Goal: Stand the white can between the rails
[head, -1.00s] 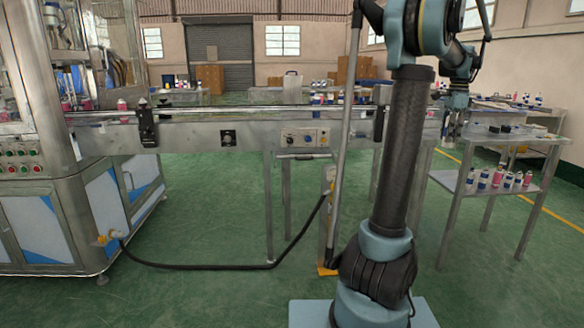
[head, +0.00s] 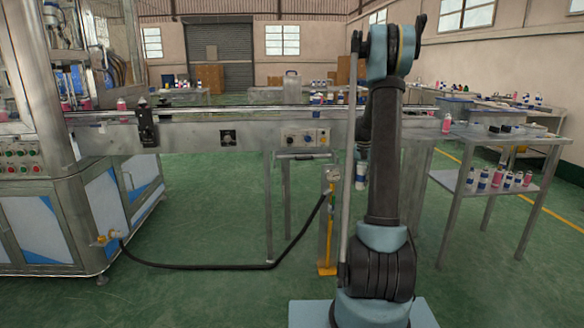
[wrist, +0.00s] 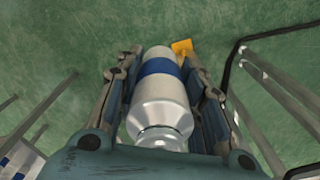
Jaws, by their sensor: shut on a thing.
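In the wrist view my gripper (wrist: 158,85) is shut around a silvery-white can (wrist: 161,92) with a blue band. The can lies lengthwise between the two fingers, its narrowed neck end towards the camera, with green floor beyond. In the head view my gripper is mostly hidden behind my arm; a small white and blue piece (head: 361,172), which looks like the held can, shows at the arm's left side, below conveyor height. The conveyor with its long metal rails (head: 240,112) runs from the machine at the left to behind my arm.
A pink can (head: 122,104) stands on the conveyor near the machine (head: 40,215). A side table (head: 500,140) at the right has several cans on its lower shelf and a pink can (head: 449,122) at its top left edge. A yellow-footed post (head: 327,235) stands before the conveyor.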

